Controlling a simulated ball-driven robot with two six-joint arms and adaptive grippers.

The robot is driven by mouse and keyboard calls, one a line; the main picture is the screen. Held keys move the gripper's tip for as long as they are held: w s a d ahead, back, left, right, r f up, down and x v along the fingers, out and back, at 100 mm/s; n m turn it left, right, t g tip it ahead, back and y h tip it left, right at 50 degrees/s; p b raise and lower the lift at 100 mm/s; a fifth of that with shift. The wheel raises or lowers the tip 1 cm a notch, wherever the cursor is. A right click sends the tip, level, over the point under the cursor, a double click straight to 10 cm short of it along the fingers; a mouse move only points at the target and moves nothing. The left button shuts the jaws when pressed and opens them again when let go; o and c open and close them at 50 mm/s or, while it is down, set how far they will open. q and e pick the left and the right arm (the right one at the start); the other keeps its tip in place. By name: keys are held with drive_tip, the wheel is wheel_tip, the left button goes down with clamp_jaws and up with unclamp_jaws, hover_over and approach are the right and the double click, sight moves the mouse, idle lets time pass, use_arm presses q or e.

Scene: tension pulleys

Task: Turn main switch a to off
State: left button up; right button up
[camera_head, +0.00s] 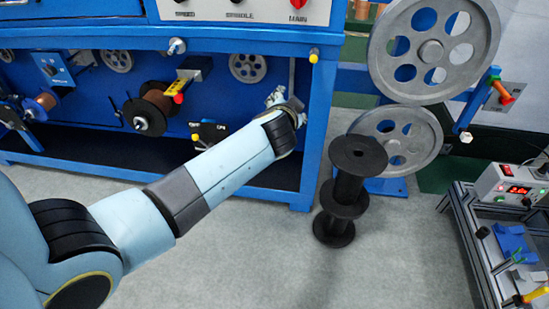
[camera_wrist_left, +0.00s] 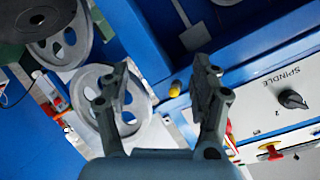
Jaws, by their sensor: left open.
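The red main switch (camera_head: 298,4) sits on the light panel at the top edge of the head view, above its MAIN label, and is partly cut off. In the left wrist view, a red knob on a yellow plate (camera_wrist_left: 270,150) shows at the lower right of the panel. My left gripper (camera_head: 277,98) is below and slightly left of the switch in the head view, partly hidden by my wrist. In the left wrist view my left gripper (camera_wrist_left: 162,88) has its fingers apart with nothing between them. It does not touch the switch.
A black SPINDLE knob (camera_wrist_left: 292,100) is beside the red knob. The blue machine frame (camera_head: 318,110) stands right of my gripper. Large grey pulleys (camera_head: 432,50) and stacked black spools (camera_head: 352,185) stand further right.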

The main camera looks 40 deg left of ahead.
use_arm(q)
drive_tip(key=s+f+g+h, duration=0.1)
drive_tip(key=s+f, duration=0.2)
drive_tip(key=f, duration=0.3)
drive_tip(key=s+d+f+g, duration=0.1)
drive_tip(key=s+f, duration=0.3)
drive_tip(key=f, duration=0.3)
drive_tip(key=shift+s+d+g+h, duration=0.2)
drive_tip(key=shift+g+h, duration=0.1)
drive_tip(key=shift+h, duration=0.1)
drive_tip(key=shift+c, duration=0.4)
